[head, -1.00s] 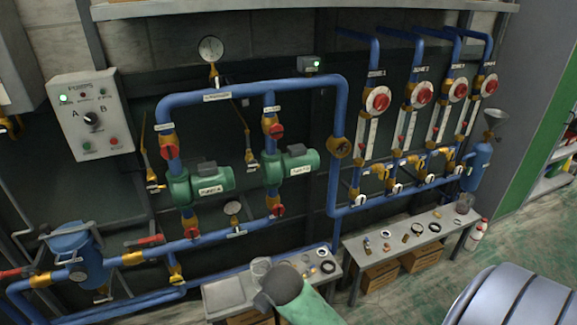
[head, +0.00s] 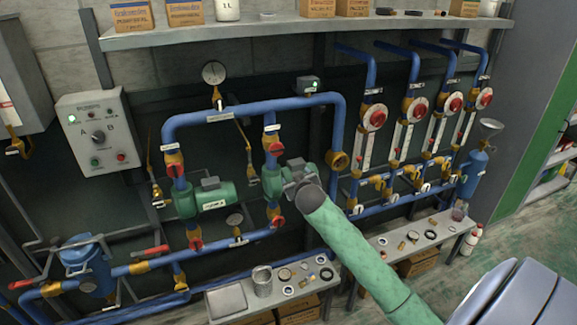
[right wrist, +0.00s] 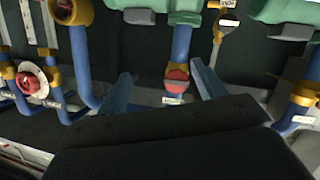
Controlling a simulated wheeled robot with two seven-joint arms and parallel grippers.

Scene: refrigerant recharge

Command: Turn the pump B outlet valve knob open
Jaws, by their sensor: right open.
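The pump B outlet valve knob (head: 272,147) is red on a yellow body, on the blue vertical pipe above the green pump B (head: 268,182). My right gripper (head: 293,168) is in front of pump B in the head view, below and right of the knob, and hides part of the pump. In the upside-down right wrist view, the open fingers (right wrist: 162,70) point toward the wall, with the red knob (right wrist: 176,76) between them in the picture and a gap beyond the fingertips. I see no contact. My left gripper is not in view.
Pump A (head: 212,198) and its red valve knobs are on the left. A round gauge (head: 214,73) stands above the top pipe. Zone valves (head: 373,117) line the right side. Low benches (head: 228,301) with small parts stand below, and a shelf (head: 290,33) runs above.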

